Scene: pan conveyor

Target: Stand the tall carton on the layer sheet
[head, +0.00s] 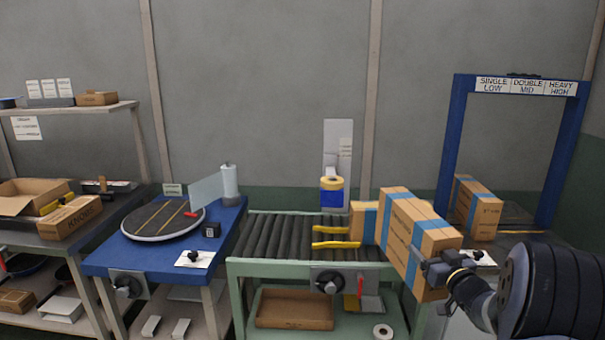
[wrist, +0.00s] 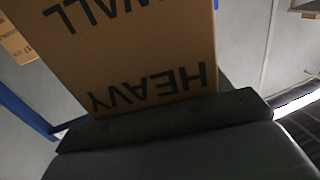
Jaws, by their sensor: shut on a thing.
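The tall carton (head: 402,240) is brown with blue tape bands. It is held in the air, tilted, in front of the right end of the roller conveyor. My gripper (head: 438,268) is shut on its lower right part. In the wrist view the carton (wrist: 135,50) fills the upper middle, with upside-down "HEAVY" and "WALL" print, against the dark gripper (wrist: 165,118). I cannot make out the layer sheet; the held carton and my arm hide part of the right side.
Another taped carton (head: 364,222) is partly hidden behind the held one. A carton (head: 478,208) stands by the blue frame (head: 455,135) at right. The roller conveyor (head: 275,237) has yellow guides (head: 337,244). A blue table (head: 115,262) with a turntable (head: 160,222) is at left.

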